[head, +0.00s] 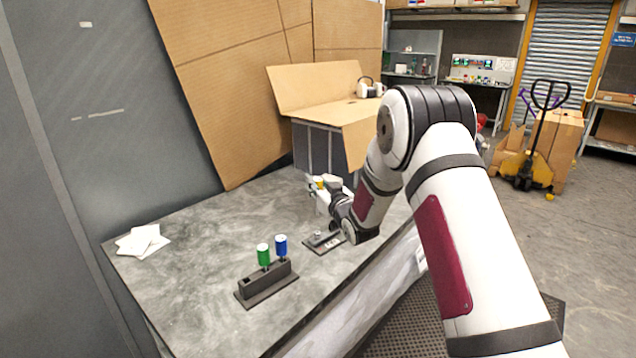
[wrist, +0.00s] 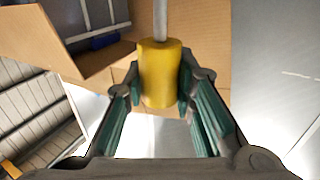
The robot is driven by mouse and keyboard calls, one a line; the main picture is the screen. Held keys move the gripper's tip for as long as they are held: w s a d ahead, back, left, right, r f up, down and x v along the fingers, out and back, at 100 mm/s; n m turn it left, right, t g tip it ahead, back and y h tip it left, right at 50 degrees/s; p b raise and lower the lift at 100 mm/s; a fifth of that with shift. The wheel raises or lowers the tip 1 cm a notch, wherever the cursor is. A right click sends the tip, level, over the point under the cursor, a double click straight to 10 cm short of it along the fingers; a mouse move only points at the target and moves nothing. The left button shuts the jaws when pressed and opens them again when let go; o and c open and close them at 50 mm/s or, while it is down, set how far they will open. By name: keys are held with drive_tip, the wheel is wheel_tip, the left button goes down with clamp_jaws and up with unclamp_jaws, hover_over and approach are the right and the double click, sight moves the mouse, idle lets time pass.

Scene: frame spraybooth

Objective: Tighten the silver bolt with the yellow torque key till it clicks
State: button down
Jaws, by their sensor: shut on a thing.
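My gripper (wrist: 160,92) is shut on the yellow torque key (wrist: 160,70), its teal-padded fingers on both sides of the handle. The key's silver shaft runs to the top edge of the wrist view, and its tip is out of sight there. In the head view the yellow handle (head: 318,183) shows small at my gripper, above the bench and beyond a dark plate (head: 336,247). A small silver piece on this plate looks like the silver bolt (head: 318,234). The key appears apart from it. The bolt does not show in the wrist view.
A dark rack (head: 268,288) at the bench front holds a green key (head: 263,255) and a blue key (head: 281,245); its left slot looks empty. White sheets (head: 142,241) lie at the left. Cardboard (head: 230,90) stands behind. The left bench surface is mostly clear.

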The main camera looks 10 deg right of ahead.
drive_tip(key=shift+f+b, duration=0.95)
drive_tip(key=shift+f, duration=1.4)
drive_tip(key=shift+f+b, duration=0.55)
drive_tip(key=shift+f, duration=0.55)
idle(0.5)
drive_tip(key=c, duration=2.3)
unclamp_jaws()
drive_tip(key=shift+a+r, duration=0.1)
clamp_jaws()
drive_tip(key=m+h, duration=0.2)
drive_tip(key=h, duration=0.1)
drive_tip(key=m+h, duration=0.2)
drive_tip(key=h, duration=0.1)
drive_tip(key=shift+h, duration=0.3)
drive_tip(key=shift+r, duration=0.1)
